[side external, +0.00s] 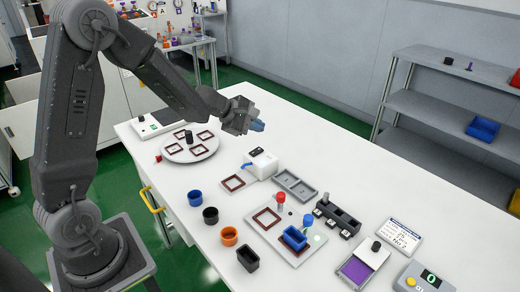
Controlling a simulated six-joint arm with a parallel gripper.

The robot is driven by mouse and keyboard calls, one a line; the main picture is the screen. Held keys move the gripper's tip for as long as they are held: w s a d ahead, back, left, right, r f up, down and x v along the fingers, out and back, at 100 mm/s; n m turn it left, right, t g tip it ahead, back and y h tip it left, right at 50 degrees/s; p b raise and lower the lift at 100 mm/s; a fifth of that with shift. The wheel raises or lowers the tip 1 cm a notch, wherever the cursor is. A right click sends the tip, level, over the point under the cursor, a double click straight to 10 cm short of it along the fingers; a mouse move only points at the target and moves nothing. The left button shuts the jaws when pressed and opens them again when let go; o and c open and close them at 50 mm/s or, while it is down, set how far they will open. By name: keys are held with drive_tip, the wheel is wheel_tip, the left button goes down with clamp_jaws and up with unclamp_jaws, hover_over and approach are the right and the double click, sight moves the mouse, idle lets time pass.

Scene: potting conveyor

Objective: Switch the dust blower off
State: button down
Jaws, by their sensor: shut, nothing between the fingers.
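A round turntable (176,152) with brown square frames stands left. Several cups, including an orange cup (229,236), stand along the front. The far table strip is clear.

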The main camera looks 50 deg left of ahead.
sight(259, 151)
drive_tip(key=shift+w+f, duration=0.15)
drive_tip(key=shift+f, duration=1.1)
drive_tip(key=shift+w+f, duration=0.15)
drive_tip(key=shift+f, duration=1.1)
drive_tip(key=shift+f, duration=0.2)
drive_tip(key=shift+f, duration=0.25)
drive_tip(key=shift+w+f, duration=0.1)
drive_tip(key=shift+f, duration=0.2)
idle(0.5)
drive_tip(key=shift+r, duration=0.2)
drive_tip(key=shift+r, duration=0.55)
drive_tip(key=shift+s+r, duration=0.2)
drive_tip(key=shift+r, duration=1.05)
drive_tip(key=shift+s+r, duration=0.2)
drive_tip(key=shift+r, duration=1.05)
